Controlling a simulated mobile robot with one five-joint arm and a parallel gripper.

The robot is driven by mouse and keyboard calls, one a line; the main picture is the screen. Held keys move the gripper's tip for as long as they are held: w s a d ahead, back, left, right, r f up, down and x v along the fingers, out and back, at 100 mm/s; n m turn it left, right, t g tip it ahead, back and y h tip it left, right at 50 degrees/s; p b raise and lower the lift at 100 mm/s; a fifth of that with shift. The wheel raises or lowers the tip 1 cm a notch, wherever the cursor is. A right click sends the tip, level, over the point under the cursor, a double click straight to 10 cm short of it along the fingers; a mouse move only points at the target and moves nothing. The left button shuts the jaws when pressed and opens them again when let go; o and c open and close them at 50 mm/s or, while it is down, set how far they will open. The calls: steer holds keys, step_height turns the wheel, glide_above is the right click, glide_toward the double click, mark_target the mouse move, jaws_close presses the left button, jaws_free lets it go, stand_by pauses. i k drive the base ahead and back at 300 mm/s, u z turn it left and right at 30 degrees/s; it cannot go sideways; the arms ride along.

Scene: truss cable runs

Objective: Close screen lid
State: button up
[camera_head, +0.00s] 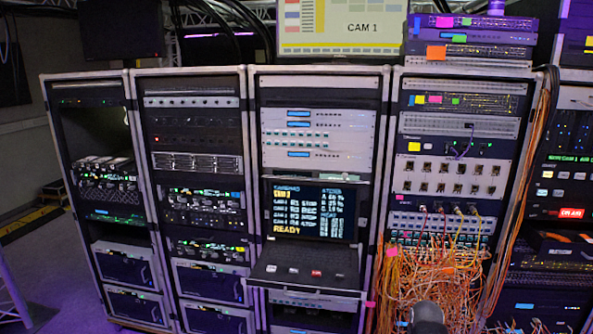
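The screen lid (314,210) stands open and upright in the third rack from the left. Its dark face is lit with yellow and white text, with "READY" at the bottom. Below it a dark pull-out tray (305,270) sticks out of the rack, with a few small white buttons and a red one along it. A dark rounded part, apparently the end of my arm (428,316), shows at the bottom edge, right of the tray and apart from the lid. Its fingers cannot be made out, and nothing is seen held in it.
A dense tangle of orange cables (430,275) hangs from the rack right of the screen. Another rack (565,190) with a red "ON AIR" light stands at the far right. A monitor (340,25) marked "CAM 1" is above. Purple-lit floor (50,270) is open at the left.

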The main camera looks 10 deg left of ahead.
mark_target(318, 209)
steer(key=u, duration=0.9)
steer(key=i, duration=1.4)
steer(key=u, duration=0.5)
